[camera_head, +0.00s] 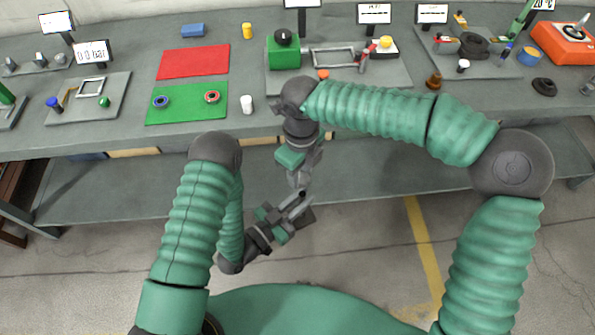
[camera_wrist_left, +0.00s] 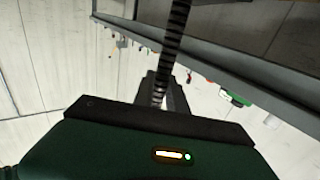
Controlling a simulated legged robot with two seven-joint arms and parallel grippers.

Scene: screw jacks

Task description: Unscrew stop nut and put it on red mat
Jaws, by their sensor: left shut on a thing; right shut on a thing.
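My left gripper (camera_head: 298,206) is in front of the bench, low over the floor. It is shut on a dark threaded rod (camera_wrist_left: 173,50), which rises from between the fingers in the left wrist view. My right gripper (camera_head: 302,182) points down just above the left one, close to it. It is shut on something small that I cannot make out. I cannot pick out the stop nut for certain; it may be hidden at the grippers. The red mat (camera_head: 193,62) lies flat on the bench at the back left and is empty.
A green mat (camera_head: 188,116) with a blue ring (camera_head: 160,101) and a red ring (camera_head: 212,97) lies before the red mat. A white cylinder (camera_head: 247,104), a blue block (camera_head: 194,30) and a yellow cylinder (camera_head: 247,31) stand nearby. The bench's front edge lies beyond my grippers.

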